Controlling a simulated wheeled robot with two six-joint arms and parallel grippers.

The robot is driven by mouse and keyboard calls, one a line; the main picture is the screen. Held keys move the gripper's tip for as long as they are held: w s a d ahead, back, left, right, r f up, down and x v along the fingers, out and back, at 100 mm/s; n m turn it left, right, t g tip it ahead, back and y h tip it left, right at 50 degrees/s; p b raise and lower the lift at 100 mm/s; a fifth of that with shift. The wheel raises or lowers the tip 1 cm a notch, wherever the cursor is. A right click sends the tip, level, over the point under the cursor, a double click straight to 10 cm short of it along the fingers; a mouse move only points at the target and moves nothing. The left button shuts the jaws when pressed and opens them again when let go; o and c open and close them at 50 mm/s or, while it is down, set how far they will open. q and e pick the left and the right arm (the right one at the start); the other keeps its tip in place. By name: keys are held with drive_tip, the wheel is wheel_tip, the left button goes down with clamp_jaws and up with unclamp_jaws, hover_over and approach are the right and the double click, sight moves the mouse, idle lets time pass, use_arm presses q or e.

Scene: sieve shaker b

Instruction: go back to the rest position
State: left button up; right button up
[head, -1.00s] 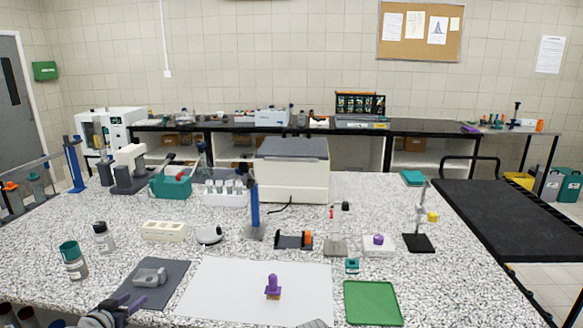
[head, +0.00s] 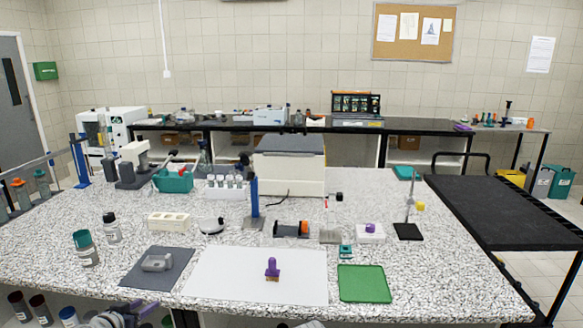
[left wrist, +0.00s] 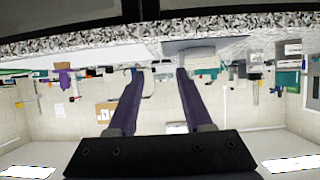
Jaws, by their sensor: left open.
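My left gripper (head: 132,308) shows at the bottom left of the head view, low at the front edge of the speckled bench (head: 450,285). In the left wrist view its two purple fingers (left wrist: 157,85) stand apart with nothing between them. That view shows the room upside down, with the bench edge across the top. My right gripper does not show clearly; only a small grey piece shows at the bottom middle of the head view.
On the bench, a purple-handled stamp (head: 272,268) stands on a white sheet (head: 215,285). A grey mat (head: 135,275) holds a grey block (head: 157,263). A green tray (head: 364,284) lies to the right. Bottles (head: 86,248) stand at the left.

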use_arm(q)
drive_tip(key=s+d+f+m+g+h, duration=0.1)
drive_tip(key=d+f+g, duration=0.2)
drive_tip(key=d, duration=0.5)
drive_tip(key=s+d+f+m+g+h+p, duration=0.1)
drive_tip(key=s+d+f+g, duration=0.1)
drive_tip(key=d, duration=0.6)
drive_tip(key=s+d+f+m+g+h, duration=0.1)
drive_tip(key=d+f+g, duration=0.2)
drive_tip(key=d, duration=0.4)
drive_tip(key=s+d+f+g+y+p, duration=0.1)
drive_tip(key=s+d+g+y, duration=0.4)
drive_tip(key=s+d, duration=0.5)
drive_tip(key=shift+s+d+f+y, duration=0.15)
drive_tip(key=shift+s+f+y, duration=0.25)
drive_tip(key=shift+s, duration=1.1)
drive_tip(key=shift+f, duration=0.1)
